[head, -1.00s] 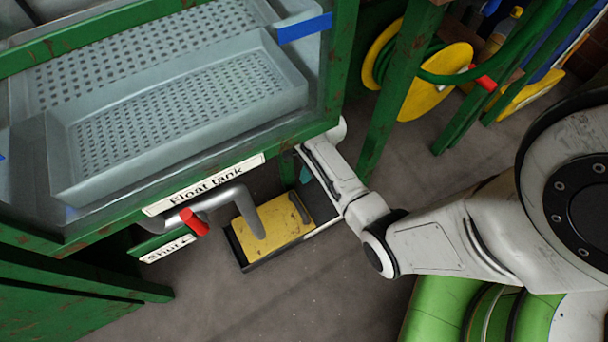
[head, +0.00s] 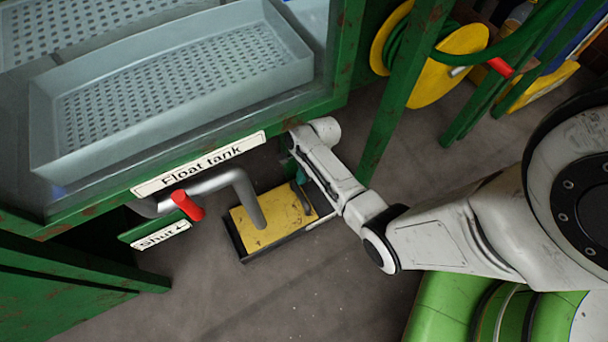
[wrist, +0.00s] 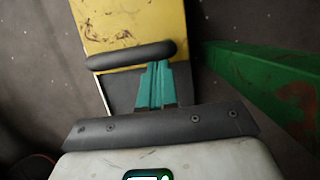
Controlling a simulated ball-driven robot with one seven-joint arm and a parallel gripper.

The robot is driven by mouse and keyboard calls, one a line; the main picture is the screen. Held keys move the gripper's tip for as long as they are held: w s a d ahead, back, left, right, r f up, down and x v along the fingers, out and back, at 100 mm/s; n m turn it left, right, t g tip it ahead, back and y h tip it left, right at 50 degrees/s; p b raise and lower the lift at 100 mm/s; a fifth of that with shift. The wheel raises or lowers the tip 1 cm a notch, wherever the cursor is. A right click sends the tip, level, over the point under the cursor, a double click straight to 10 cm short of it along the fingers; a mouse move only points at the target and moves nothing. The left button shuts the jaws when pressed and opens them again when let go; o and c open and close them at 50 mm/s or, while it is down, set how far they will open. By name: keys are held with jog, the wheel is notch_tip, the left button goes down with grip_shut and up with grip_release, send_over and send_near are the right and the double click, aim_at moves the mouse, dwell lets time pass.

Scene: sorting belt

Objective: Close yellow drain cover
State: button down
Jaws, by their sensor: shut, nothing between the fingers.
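The yellow drain cover (head: 258,232) lies low on the floor in a dark frame, under the front of the green stand. A grey pipe end hides part of it. Its dark bar handle (head: 301,198) is at its right end; the handle (wrist: 110,56) runs across the cover (wrist: 105,22) in the wrist view. My gripper (wrist: 156,66) is shut and empty, its teal fingers reaching up to the handle's near side. I cannot tell whether they touch it. In the head view my gripper (head: 302,176) is partly hidden by my arm.
A grey pipe (head: 243,190) with a red lever (head: 187,206) hangs over the cover, by a "Shut" sign (head: 161,235). The float tank tray (head: 170,125) is above. Green posts (head: 405,85) and a yellow hose reel (head: 440,75) stand right. Floor in front is clear.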

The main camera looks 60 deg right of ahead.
aim_at(294, 185)
jog(key=w+a, duration=0.1)
jog(key=a+p, duration=0.1)
jog(key=shift+w+a+r, duration=0.2)
jog(key=shift+w+a, duration=0.1)
jog(key=shift+w, duration=0.05)
jog(key=shift+w+a+f, duration=0.15)
jog(key=shift+w+a, duration=0.1)
jog(key=shift+a, duration=0.1)
jog(key=p+v, duration=1)
jog(key=p, duration=0.1)
